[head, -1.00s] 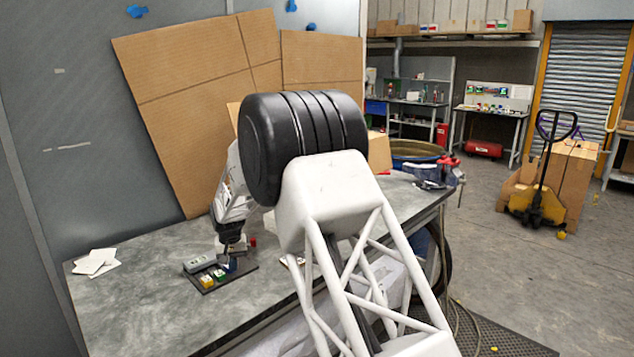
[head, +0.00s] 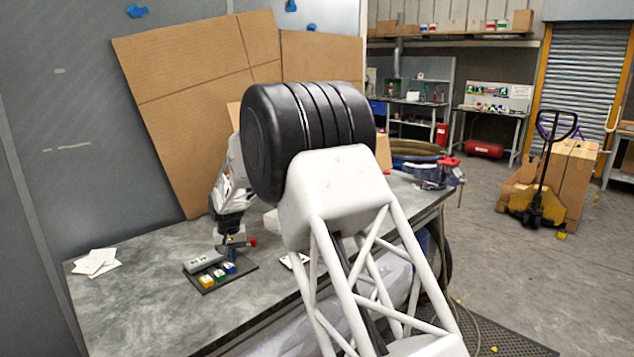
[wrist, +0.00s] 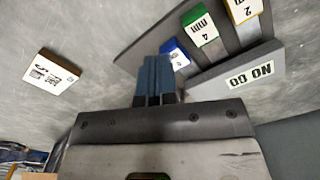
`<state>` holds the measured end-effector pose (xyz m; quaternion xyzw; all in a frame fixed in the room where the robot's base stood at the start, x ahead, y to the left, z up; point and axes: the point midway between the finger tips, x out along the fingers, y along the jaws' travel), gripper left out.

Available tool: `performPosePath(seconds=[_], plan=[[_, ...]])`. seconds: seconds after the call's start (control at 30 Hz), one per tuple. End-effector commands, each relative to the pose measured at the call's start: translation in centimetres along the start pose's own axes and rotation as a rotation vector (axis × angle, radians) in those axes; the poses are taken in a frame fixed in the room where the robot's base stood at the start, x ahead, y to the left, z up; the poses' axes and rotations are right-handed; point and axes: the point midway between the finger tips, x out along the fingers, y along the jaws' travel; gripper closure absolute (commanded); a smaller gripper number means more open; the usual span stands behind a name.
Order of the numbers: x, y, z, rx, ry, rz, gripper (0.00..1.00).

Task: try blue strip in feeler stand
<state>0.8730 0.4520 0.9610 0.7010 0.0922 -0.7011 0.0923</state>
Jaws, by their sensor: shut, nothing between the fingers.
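The feeler stand has a dark base (head: 240,275) with a long grey block (head: 204,262), marked NO GO in the wrist view (wrist: 262,74). The blue strip (head: 229,267) has a white label and sits at the end of a row, beside the green strip (head: 219,274) and the yellow strip (head: 207,282). The wrist view shows the blue strip (wrist: 176,56) just beyond my fingertips, its label partly readable. My gripper (head: 224,246) is above the stand's far end. Its blue-grey fingers (wrist: 155,62) are together and empty, apart from the blue strip.
A small white-topped plate with a brown edge (wrist: 50,74) lies on the table beside the stand. White cards (head: 97,262) lie at the table's left. A small red object (head: 253,241) shows by my gripper. The tabletop (head: 135,300) in front is clear.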

Motion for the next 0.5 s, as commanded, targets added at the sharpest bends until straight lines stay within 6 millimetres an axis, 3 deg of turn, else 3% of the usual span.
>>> performPosePath(seconds=[0.5], plan=[[-2.2,0.0,0.0,0.000,0.001,0.000,1.00]])
